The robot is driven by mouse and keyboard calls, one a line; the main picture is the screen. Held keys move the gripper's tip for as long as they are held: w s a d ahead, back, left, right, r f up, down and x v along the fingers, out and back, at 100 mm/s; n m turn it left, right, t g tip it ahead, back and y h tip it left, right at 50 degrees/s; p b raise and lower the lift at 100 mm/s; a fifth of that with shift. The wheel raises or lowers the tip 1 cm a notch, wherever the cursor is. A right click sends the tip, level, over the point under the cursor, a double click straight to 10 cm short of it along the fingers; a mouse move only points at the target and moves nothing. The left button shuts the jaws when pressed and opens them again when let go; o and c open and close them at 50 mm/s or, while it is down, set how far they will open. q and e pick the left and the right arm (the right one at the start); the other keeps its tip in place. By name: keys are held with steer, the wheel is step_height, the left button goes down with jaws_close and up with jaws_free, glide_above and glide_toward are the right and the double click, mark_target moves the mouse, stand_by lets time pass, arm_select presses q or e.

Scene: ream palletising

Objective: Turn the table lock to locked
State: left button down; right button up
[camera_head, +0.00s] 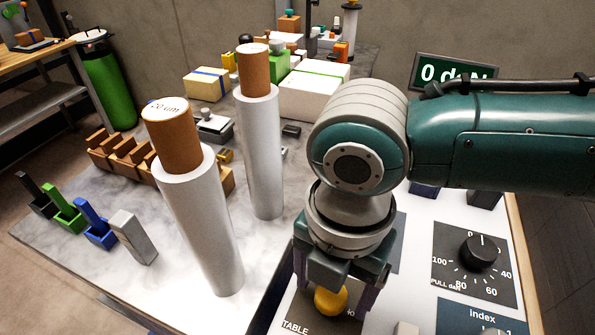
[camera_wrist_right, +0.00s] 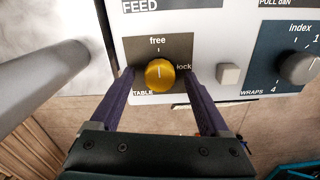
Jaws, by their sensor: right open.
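The table lock is a round yellow knob (camera_wrist_right: 160,74) on a dark plate marked TABLE, with "free" above it and "lock" to its right. Its pale pointer line appears to point up toward "free". In the head view the knob (camera_head: 330,301) shows below my right gripper (camera_head: 334,298). In the wrist view the right gripper's (camera_wrist_right: 159,78) two purple fingers are open, one on each side of the knob. A small gap seems to show at the sides; I cannot tell whether they touch it. My left gripper is not in view.
A pale square button (camera_wrist_right: 228,74) and the WRAPS index knob (camera_wrist_right: 300,68) lie right of the lock. The black PULL dial (camera_head: 479,253) is farther right on the panel. Two tall white rolls (camera_head: 203,220) (camera_head: 262,150) stand to the left.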

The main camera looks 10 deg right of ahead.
jaws_close()
stand_by(0.7)
